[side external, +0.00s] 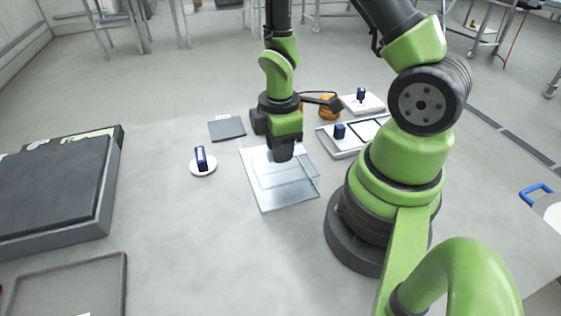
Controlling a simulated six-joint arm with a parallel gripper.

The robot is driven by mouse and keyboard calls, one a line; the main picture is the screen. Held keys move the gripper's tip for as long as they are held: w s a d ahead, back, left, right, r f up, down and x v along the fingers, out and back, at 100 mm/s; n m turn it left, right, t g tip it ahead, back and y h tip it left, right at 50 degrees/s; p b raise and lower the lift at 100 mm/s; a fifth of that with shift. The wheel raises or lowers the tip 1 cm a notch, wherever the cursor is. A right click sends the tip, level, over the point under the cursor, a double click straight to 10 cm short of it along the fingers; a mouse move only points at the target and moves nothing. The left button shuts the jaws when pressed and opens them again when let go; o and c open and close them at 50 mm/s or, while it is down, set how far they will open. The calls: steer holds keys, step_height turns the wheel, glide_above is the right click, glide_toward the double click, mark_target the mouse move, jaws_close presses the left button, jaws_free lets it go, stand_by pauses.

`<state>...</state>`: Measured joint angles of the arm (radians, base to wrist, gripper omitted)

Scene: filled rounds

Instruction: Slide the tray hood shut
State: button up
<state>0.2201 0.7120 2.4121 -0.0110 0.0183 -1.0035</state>
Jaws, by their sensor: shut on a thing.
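The tray (268,200) is a flat, pale metallic plate lying on the grey surface near the middle of the side view. A clear, see-through tray hood (300,172) stands over part of it, with faint bluish edges towards the right. Part of the tray at the near left looks uncovered. My gripper (284,157) points down at the far part of the tray and is shut on the hood. The exact grip point is hidden behind the dark gripper body.
A white round dish with a blue item (201,159) stands left of the tray. A dark flat pad (227,128) lies behind it. A white sectioned tray (345,150) with a blue item is at the right, near my base. A large dark case (50,195) fills the left.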

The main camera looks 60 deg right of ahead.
stand_by(0.5)
steer(key=shift+w+d, duration=3.25)
steer(key=o, duration=1.5)
step_height(320, 180, up, 7)
steer(key=shift+r, duration=0.1)
